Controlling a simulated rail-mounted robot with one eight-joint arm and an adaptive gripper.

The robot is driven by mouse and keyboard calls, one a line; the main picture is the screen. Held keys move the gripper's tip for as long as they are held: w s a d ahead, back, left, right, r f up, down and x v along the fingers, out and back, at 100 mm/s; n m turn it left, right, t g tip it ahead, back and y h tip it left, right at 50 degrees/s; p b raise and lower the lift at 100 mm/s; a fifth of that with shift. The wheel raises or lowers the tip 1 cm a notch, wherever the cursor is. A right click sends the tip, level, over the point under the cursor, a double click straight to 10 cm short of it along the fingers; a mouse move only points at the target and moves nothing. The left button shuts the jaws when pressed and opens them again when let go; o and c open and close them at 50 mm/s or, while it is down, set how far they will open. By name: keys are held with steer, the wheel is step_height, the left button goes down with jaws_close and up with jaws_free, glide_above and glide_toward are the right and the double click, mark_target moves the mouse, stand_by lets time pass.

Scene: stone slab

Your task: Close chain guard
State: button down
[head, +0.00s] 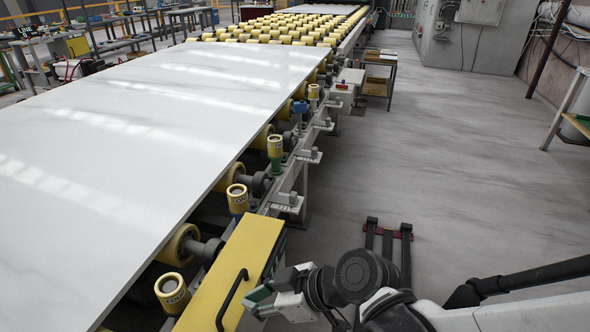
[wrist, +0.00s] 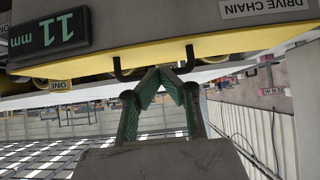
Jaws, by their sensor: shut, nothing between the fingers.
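The yellow chain guard (head: 240,262) sits along the near right side of the conveyor, with a black bar handle (head: 231,300) on it. In the wrist view, the guard shows as a yellow strip (wrist: 150,57) under a dark grey body, and two black handle ends (wrist: 188,56) stick out from it. My gripper (head: 259,295) is just right of the guard and handle. In the wrist view, its green-padded fingers (wrist: 172,71) meet at the tips, empty, close to the handle. I cannot tell whether they touch it. How far the guard stands open is unclear.
A large white slab (head: 150,120) lies on the conveyor's yellow rollers (head: 290,31), left of the guard. Rollers and posts (head: 275,150) line the conveyor's side. The floor to the right (head: 440,160) is mostly clear. A "DRIVE CHAIN" label (wrist: 265,7) shows in the wrist view.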

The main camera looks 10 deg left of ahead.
steer(key=d+f, duration=0.3)
steer(key=d, duration=0.5)
steer(key=w+d+r+m+t+h+p, duration=0.2)
steer(key=d+r+m+h, duration=0.3)
steer(key=d+r+m, duration=0.3)
steer(key=w+d+r+m+t+h+p, duration=0.2)
steer(key=d+r+m, duration=0.6)
steer(key=d, duration=0.9)
steer(key=r+t+h, duration=0.1)
steer(key=t+h, duration=0.1)
steer(key=h, duration=0.1)
steer(key=shift+d+m, duration=0.15)
steer(key=shift+m, duration=0.15)
steer(key=shift+w+r, duration=0.1)
steer(key=shift+w, duration=0.05)
